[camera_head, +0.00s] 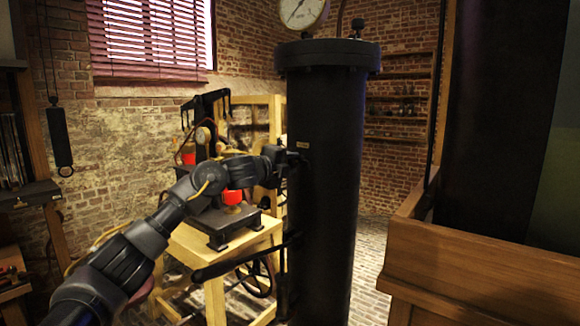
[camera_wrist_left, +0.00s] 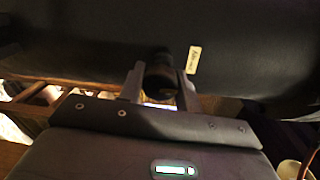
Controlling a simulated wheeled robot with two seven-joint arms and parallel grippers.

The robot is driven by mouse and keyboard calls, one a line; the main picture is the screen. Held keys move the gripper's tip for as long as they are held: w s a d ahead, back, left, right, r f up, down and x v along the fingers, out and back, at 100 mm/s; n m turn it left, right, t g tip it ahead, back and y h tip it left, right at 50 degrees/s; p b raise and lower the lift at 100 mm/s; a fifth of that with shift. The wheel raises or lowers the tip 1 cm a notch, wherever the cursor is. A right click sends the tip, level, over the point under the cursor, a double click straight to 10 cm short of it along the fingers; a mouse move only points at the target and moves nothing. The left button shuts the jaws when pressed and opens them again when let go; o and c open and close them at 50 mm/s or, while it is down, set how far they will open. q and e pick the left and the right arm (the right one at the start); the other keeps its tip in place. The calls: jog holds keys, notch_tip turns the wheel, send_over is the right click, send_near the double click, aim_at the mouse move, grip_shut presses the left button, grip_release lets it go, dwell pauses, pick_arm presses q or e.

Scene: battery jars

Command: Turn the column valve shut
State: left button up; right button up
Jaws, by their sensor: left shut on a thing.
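The dark column (camera_head: 325,180) stands upright in the middle of the head view, with a wide flanged cap. My left gripper (camera_head: 288,160) reaches its left side, just below a small pale label (camera_head: 303,145). In the left wrist view my left gripper (camera_wrist_left: 160,85) is shut on a small dark valve knob (camera_wrist_left: 160,74) sticking out from the column (camera_wrist_left: 80,35). The label (camera_wrist_left: 194,59) shows beside the knob. Most of the knob is hidden between the fingers, and I cannot tell how far it is turned. My right gripper is not in view.
A round gauge (camera_head: 302,12) sits above the column. A wooden stand (camera_head: 215,250) with a dark machine and red parts is behind my left arm. A black lever (camera_head: 240,262) juts left from low on the column. A wooden cabinet (camera_head: 470,265) stands at right.

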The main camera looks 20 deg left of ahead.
pick_arm(q)
jog(key=shift+f, duration=0.25)
jog(key=o, duration=0.9)
jog(key=shift+r, duration=0.1)
jog(key=shift+o, duration=0.2)
jog(key=shift+s, duration=0.1)
jog(key=shift+s+a, duration=0.15)
jog(key=shift+s, duration=0.1)
jog(key=b+v, duration=0.4)
jog(key=v, duration=0.6)
